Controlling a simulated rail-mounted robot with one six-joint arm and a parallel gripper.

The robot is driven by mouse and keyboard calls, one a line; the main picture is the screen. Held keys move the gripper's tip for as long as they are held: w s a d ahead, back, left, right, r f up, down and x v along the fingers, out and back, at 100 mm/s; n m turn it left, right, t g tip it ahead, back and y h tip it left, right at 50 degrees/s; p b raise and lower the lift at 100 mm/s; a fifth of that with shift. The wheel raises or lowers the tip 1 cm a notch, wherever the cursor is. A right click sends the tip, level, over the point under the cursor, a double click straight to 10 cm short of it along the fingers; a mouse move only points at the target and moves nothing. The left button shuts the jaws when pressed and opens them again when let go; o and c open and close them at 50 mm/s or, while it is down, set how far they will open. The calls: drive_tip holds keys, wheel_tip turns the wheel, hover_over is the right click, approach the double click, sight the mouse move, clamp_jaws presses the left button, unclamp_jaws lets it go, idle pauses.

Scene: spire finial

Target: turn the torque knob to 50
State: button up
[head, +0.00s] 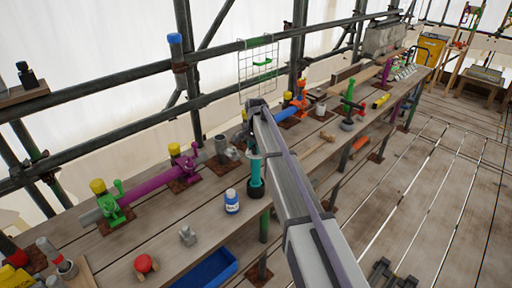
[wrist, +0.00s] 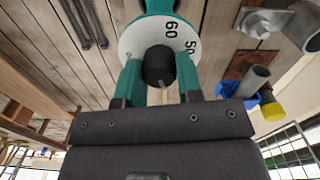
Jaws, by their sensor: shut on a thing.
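In the wrist view, my gripper (wrist: 158,64) has its teal fingers on either side of the round black torque knob (wrist: 157,68) and is shut on it. The knob sits at the middle of a white dial (wrist: 133,42). The dial shows the numbers 60 and 50 at its upper right; the rest of its scale is hidden or out of view. A teal tool body (wrist: 155,5) shows beyond the dial. In the head view, the teal tool (head: 256,172) stands upright on the bench under the end of my arm, which hides the knob.
A blue-and-white bottle (head: 232,202) stands left of the tool. A purple pipe (head: 150,183) with green and purple clamps lies farther left. A wire rack (head: 259,66) hangs behind. A blue tray (head: 207,271) lies at the front, below the bench edge.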

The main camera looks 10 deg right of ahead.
drive_tip(key=n, duration=0.8)
drive_tip(key=shift+n, duration=0.4)
drive_tip(key=n, duration=0.4)
drive_tip(key=shift+n, duration=0.3)
drive_tip(key=n, duration=0.4)
drive_tip(key=shift+a+n, duration=0.1)
drive_tip(key=shift+n, duration=0.3)
